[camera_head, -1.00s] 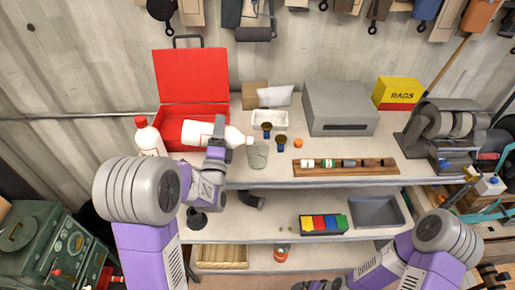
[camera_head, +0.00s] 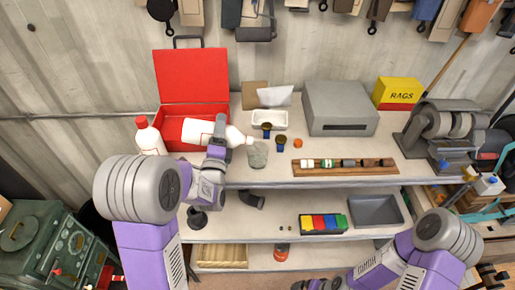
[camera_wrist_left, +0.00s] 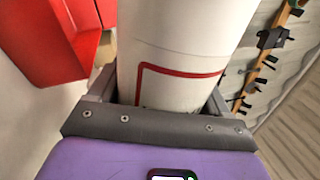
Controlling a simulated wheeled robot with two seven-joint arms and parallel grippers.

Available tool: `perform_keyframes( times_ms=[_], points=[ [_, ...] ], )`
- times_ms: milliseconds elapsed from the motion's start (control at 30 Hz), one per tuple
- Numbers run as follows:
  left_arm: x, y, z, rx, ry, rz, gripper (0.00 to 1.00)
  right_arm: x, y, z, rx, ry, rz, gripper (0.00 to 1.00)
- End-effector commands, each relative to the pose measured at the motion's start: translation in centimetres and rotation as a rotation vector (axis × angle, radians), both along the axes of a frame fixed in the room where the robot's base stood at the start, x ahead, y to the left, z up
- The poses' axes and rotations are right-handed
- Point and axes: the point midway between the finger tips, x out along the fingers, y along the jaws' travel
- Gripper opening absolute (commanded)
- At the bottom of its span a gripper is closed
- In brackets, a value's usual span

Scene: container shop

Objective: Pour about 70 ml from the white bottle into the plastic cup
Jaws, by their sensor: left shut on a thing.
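The white bottle (camera_head: 198,132) lies almost level in the air in the head view, its neck pointing right and slightly down. My left gripper (camera_head: 217,142) is shut around its body; the left wrist view shows the white bottle with a red-lined label (camera_wrist_left: 180,60) between the fingers. The clear plastic cup (camera_head: 258,155) stands upright on the bench, with the bottle's mouth at its upper left rim. Its fill level and any stream are too small to tell. My right gripper (camera_head: 322,285) is only partly in view at the bottom edge, its fingers unclear.
Another white bottle with a red cap (camera_head: 149,136) stands left. An open red toolbox (camera_head: 192,75) is behind the held bottle. A grey box (camera_head: 340,105) stands behind.

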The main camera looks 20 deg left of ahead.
Motion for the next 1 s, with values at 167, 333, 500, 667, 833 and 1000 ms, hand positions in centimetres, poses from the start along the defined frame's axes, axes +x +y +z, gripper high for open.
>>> perform_keyframes(
  times_ms=[167, 333, 500, 667, 833, 1000],
  points=[
    [0.02, -0.06, 0.17, 0.010, 0.002, -0.001, 0.41, 0.00, 0.00, 0.15, 0.000, 0.000, 0.000, 1.00],
    [0.03, -0.09, 0.28, 0.021, 0.005, -0.001, 0.41, 0.00, 0.00, 0.29, 0.000, 0.000, 0.000, 1.00],
    [0.05, -0.16, 0.41, 0.034, 0.009, 0.000, 0.41, 0.00, 0.00, 0.46, 0.000, 0.000, 0.000, 1.00],
    [0.07, -0.21, 0.51, 0.046, 0.012, 0.000, 0.41, 0.00, 0.01, 0.59, 0.000, 0.000, 0.000, 1.00],
    [0.08, -0.27, 0.62, 0.058, 0.016, 0.000, 0.41, 0.00, 0.00, 0.74, 0.000, 0.000, 0.000, 1.00],
    [0.10, -0.32, 0.72, 0.070, 0.019, 0.000, 0.41, 0.00, 0.00, 0.88, 0.000, 0.000, 0.000, 1.00]
  ],
)
